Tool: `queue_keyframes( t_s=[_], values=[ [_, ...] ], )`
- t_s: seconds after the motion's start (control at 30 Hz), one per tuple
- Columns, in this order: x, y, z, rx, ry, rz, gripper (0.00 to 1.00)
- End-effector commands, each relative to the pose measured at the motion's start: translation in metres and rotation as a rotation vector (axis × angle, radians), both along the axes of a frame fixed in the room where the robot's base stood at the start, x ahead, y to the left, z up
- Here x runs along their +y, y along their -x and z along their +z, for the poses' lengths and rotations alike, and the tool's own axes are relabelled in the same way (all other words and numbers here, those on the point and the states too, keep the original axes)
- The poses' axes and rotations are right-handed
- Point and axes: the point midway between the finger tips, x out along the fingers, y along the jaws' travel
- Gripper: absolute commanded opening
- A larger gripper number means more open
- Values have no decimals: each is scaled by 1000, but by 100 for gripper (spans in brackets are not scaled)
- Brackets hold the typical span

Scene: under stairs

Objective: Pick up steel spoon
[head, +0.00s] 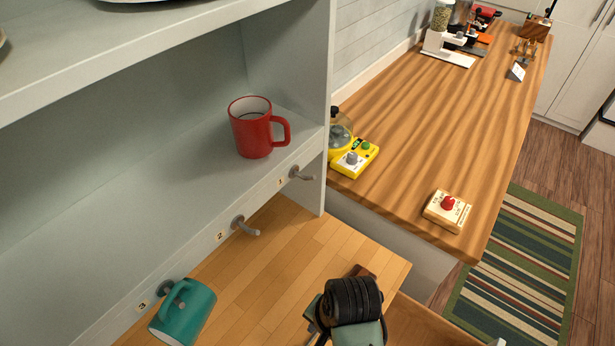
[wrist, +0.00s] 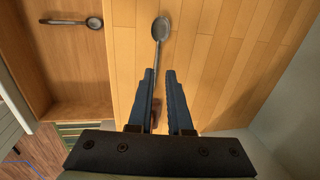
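A steel spoon (wrist: 160,30) lies on the wooden counter (wrist: 200,35) in the wrist view, bowl away from me. Its thin handle runs down towards the gap between my fingertips; I cannot tell whether they touch it. My gripper (wrist: 159,72) is open, with a narrow gap between its two blue fingers. A reddish-brown piece, unclear what, shows in that gap. Another spoon (wrist: 94,23) lies in an open wooden drawer at the left. In the head view my wrist hides the fingers and the steel spoon.
A teal mug (head: 183,312) is at hook 3 of the shelf edge, close to the left of my arm. A red mug (head: 252,130) stands on the shelf.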

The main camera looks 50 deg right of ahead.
Motion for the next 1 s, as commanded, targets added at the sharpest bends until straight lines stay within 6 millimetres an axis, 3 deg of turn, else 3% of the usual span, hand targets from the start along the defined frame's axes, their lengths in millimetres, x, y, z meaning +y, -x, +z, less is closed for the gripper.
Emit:
queue_keyframes(
  t_s=[0.3,0.57,0.83,1.0],
  values=[
    [2,-10,-53,1,-2,2,17],
    [3,-12,-68,1,-1,2,17],
    [7,-17,-102,1,-1,2,17],
    [7,-19,-113,0,1,2,17]
  ],
)
